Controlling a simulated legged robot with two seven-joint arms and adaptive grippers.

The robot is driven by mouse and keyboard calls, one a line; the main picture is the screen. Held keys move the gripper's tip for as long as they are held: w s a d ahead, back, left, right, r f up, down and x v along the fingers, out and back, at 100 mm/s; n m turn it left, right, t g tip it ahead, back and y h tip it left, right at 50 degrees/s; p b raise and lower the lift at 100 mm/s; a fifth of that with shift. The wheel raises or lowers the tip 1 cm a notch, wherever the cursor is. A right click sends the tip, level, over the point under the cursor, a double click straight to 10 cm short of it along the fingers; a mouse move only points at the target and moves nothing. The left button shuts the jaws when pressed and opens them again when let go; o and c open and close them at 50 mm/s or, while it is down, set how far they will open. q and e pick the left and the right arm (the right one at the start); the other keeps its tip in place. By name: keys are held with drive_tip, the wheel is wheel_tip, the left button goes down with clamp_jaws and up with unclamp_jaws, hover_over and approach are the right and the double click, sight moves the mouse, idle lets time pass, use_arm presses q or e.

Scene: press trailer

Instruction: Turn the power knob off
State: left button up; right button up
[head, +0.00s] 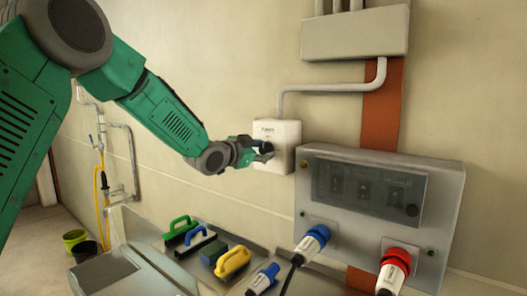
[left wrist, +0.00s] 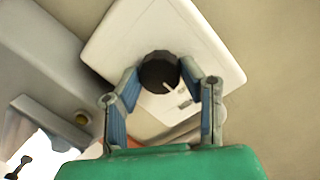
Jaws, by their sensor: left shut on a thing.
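The power knob (left wrist: 159,72) is a round black dial with a white pointer line, on a white wall box (left wrist: 118,42). In the left wrist view the pointer slants toward the lower right. In the head view the box (head: 288,133) is on the wall, and the knob (head: 266,147) is partly hidden by my gripper. My left gripper (head: 262,152) reaches it from the left. In the left wrist view its two blue-padded fingers (left wrist: 163,82) are on either side of the knob, shut on it. My right gripper is not in view.
A grey panel (head: 450,200) with a dark window is on the wall to the right, with blue (head: 312,243) and red (head: 394,270) plugs below. Several handled tools, including a yellow one (head: 233,262), lie on the metal bench below. A conduit (head: 330,87) runs above the box.

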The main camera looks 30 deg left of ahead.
use_arm(q)
drive_tip(key=shift+s+f, duration=0.1)
drive_tip(key=shift+f, duration=0.4)
drive_tip(key=o, duration=1.1)
drive_tip(key=shift+o, duration=0.2)
drive_tip(key=shift+a+r, duration=0.15)
drive_tip(key=shift+r, duration=0.05)
drive_tip(key=shift+r, duration=0.1)
drive_tip(key=shift+s, duration=0.35)
drive_tip(key=s+a+r, duration=0.1)
drive_tip(key=s, duration=1)
drive_tip(key=shift+r, duration=0.1)
